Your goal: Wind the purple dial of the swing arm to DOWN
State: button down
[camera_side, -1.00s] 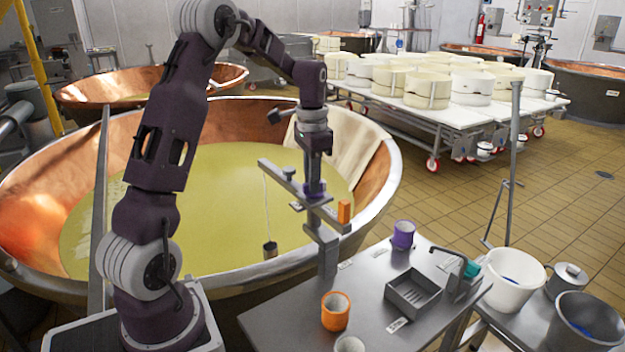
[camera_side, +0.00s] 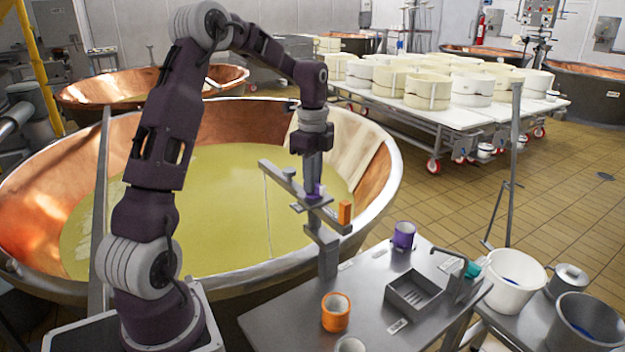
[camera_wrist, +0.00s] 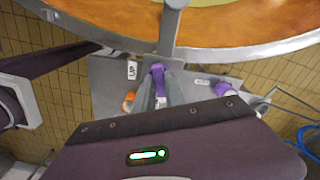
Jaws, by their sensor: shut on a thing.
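The swing arm (camera_side: 325,216) is a grey bar on a post at the table's edge, reaching over the vat. Its purple dial (camera_side: 318,190) sits on the bar, under my gripper (camera_side: 316,184). In the wrist view the purple dial (camera_wrist: 158,72) shows between my fingertips (camera_wrist: 160,88), which are shut on it. An UP label (camera_wrist: 131,71) lies left of the dial; another label (camera_wrist: 202,82) on the right is too small to read. A thin line (camera_side: 268,215) runs from the bar's far end into the yellowish liquid.
The copper vat (camera_side: 378,185) is behind the steel table (camera_side: 290,318). On the table are an orange cup (camera_side: 336,312), a purple cup (camera_side: 403,236) and a grey tray (camera_side: 388,290). White buckets (camera_side: 510,290) stand at the right.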

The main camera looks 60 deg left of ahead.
jog(key=shift+w+r+m, duration=0.1)
jog(key=shift+w+m, duration=0.05)
jog(key=shift+m, duration=1.95)
jog(key=c, duration=1.4)
grip_release()
notch_tip(320, 180, up, 7)
